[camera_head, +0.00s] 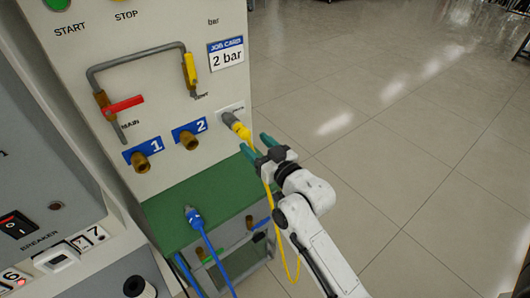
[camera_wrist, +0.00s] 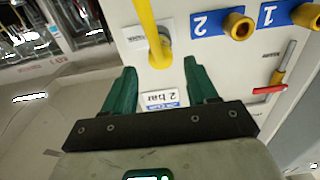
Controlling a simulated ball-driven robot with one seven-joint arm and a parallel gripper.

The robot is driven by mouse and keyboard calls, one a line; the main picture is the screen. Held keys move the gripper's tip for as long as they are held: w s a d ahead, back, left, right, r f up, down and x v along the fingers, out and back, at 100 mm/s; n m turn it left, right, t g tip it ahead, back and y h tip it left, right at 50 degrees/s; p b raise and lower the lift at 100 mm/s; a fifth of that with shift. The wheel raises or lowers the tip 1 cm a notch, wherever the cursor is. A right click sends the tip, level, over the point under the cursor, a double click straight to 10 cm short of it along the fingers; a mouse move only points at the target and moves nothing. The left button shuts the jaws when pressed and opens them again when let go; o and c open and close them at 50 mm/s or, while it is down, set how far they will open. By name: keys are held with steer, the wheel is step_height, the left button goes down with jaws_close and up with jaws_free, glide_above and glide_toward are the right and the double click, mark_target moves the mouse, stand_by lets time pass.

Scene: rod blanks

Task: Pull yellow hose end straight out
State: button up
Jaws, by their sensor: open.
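The yellow hose end (camera_head: 240,129) sits on a grey fitting at the right edge of the white panel, and its yellow hose (camera_head: 266,192) hangs down from it. In the wrist view the yellow hose end (camera_wrist: 158,53) stands beyond the fingertips, roughly centred between them. My gripper (camera_head: 256,144) is open, with green fingers on either side of the hose end's line. In the wrist view my gripper (camera_wrist: 158,72) shows empty fingers with a gap between them. I cannot tell whether a finger touches the hose.
Brass ports 1 (camera_head: 140,160) and 2 (camera_head: 188,140) are to the left on the panel. A blue hose end (camera_head: 193,216) lies on the green shelf (camera_head: 180,195) below. A red-handled valve (camera_head: 123,106) and a yellow-handled valve (camera_head: 190,69) are above. The floor at right is clear.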

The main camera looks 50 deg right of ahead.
mark_target(247, 137)
steer(key=shift+b+x, duration=0.7)
steer(key=shift+x, duration=2.65)
jaws_close()
steer(key=shift+p+v, duration=0.55)
steer(key=shift+v, duration=2)
steer(key=shift+p+v, duration=0.5)
steer(key=shift+v, duration=2.45)
